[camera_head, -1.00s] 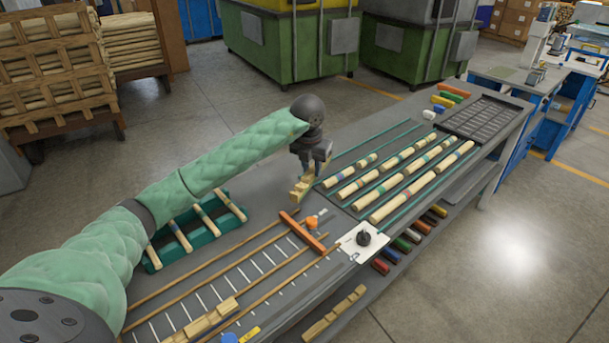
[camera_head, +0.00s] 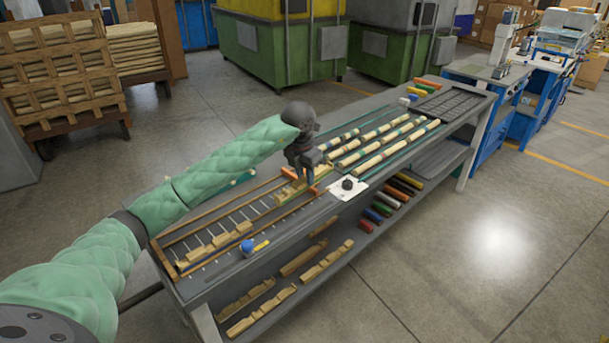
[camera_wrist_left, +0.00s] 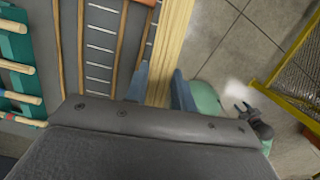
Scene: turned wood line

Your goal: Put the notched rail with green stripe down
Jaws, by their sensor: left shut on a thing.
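My left gripper (camera_head: 303,180) is shut on a notched rail of pale wood (camera_head: 287,194), low over the far end of the slatted rack on the bench. In the left wrist view, the rail (camera_wrist_left: 172,38) runs lengthwise between the two blue-grey fingers (camera_wrist_left: 160,88). Its green stripe is not clear. I cannot tell whether the rail touches the rack. My right gripper (camera_wrist_left: 242,106) shows small at the right of the left wrist view, away from the rail, with its fingers apart.
Notched pieces (camera_head: 215,245) lie on the near part of the rack. A blue knob (camera_head: 247,245), a white plate with a black knob (camera_head: 348,187) and striped round rods (camera_head: 385,152) are on the bench. More notched rails (camera_head: 262,309) lie on the lower shelf.

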